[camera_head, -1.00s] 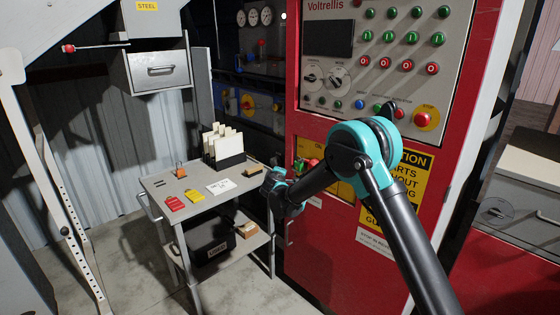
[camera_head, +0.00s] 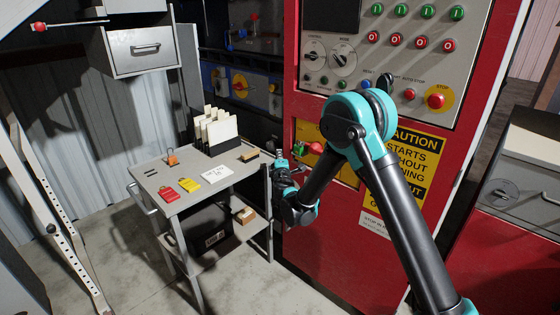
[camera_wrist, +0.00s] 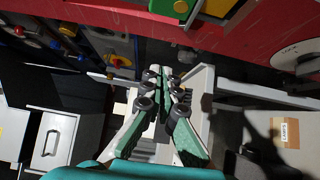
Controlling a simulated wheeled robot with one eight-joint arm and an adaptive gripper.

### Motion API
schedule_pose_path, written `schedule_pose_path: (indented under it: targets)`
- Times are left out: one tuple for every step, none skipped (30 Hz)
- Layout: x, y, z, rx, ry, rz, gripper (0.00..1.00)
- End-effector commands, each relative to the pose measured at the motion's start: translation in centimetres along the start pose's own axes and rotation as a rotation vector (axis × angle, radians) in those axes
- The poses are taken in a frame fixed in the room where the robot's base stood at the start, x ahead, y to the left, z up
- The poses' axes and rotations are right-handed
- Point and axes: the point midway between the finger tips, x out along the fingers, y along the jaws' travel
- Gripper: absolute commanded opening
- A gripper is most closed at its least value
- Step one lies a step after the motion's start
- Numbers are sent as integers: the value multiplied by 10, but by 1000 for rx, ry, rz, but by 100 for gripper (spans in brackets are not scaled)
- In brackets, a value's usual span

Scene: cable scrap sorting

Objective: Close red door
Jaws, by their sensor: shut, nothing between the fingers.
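The red door belongs to the red control cabinet (camera_head: 306,258) at the centre right of the head view. My arm covers part of its front, and I cannot tell whether the door stands ajar. A yellow caution sign (camera_head: 412,160) is on the front. My gripper (camera_head: 282,158) is at the cabinet's left edge, beside the grey cart, with its fingers small and partly hidden. In the wrist view, my gripper (camera_wrist: 164,75) is shut and empty, its green-sided fingers together. The red cabinet surface (camera_wrist: 150,18) crosses the top there, apart from the fingertips.
A grey bench (camera_head: 528,160) stands at right. Floor shows in front.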

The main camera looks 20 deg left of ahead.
Motion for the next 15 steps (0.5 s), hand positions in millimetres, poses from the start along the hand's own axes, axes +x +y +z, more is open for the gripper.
schedule_pose_path:
  targets:
    - [11,0,1,0,-2,0,0]
    - [17,0,0,0,-2,0,0]
    - [24,0,0,0,-2,0,0]
    - [30,0,0,0,-2,0,0]
    - [34,0,3,0,-2,0,0]
    - [38,0,9,0,-3,0,0]
    - [41,0,12,0,-3,0,0]
    - [44,0,15,0,-3,0,0]
    - [47,0,18,0,-2,0,0]
    - [49,0,20,0,-2,0,0]
    - [51,0,22,0,-2,0,0]
    - [53,0,24,0,-1,0,0]
    - [54,0,25,0,-1,0,0]
    - [55,0,26,0,-1,0,0]
    - [56,0,27,0,-1,0,0]
